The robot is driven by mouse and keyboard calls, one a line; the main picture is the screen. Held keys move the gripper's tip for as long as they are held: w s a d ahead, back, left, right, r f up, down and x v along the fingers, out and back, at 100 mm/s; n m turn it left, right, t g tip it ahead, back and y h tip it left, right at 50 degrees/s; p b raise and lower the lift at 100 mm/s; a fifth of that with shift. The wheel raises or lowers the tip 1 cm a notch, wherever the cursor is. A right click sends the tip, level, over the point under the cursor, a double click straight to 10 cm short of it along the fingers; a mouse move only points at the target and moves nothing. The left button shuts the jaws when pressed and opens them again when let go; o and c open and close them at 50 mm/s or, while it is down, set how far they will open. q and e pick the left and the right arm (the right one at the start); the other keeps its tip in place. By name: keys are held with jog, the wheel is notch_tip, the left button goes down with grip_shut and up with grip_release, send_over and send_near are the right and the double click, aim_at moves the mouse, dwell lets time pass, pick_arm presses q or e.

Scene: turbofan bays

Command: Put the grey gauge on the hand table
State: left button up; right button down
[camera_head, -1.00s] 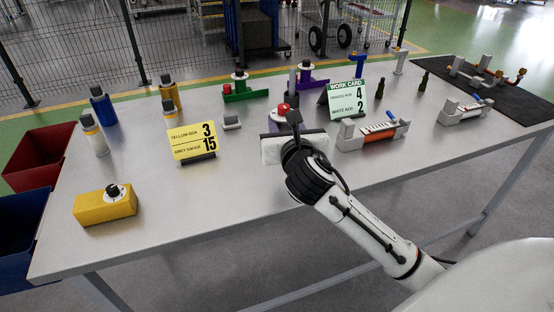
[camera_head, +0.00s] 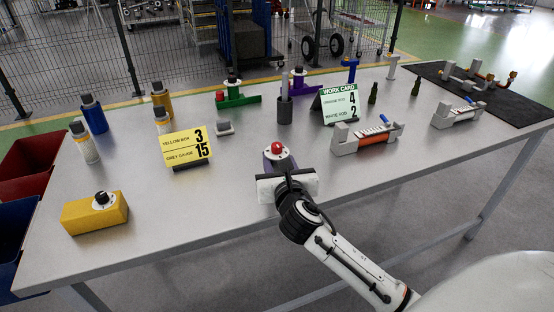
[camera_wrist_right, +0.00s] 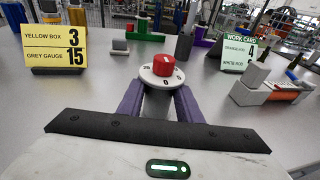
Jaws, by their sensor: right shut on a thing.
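My right gripper (camera_head: 278,162) is shut on a gauge with a white dial and a red knob (camera_head: 277,149), taken to be the grey gauge. The right wrist view shows the dial (camera_wrist_right: 161,78) between the two purple fingers (camera_wrist_right: 157,100). The gauge's body is mostly hidden by the fingers and the gripper's palm. It is over the near middle part of the grey table (camera_head: 225,200), the only table in view. I cannot tell whether its base touches the table. My left gripper is not in view.
A yellow sign (camera_head: 187,149) and a yellow box with a black knob (camera_head: 95,213) stand to the left. A dark cup (camera_head: 285,110) and a white-green work card (camera_head: 340,104) stand behind the gripper. An orange-cored fixture (camera_head: 367,137) is to the right.

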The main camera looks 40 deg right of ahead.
jog(key=c, duration=1.3)
grip_release()
jog(key=shift+f, duration=0.1)
jog(key=shift+o, duration=0.2)
jog(key=v, duration=1.2)
jog(key=shift+r, duration=0.2)
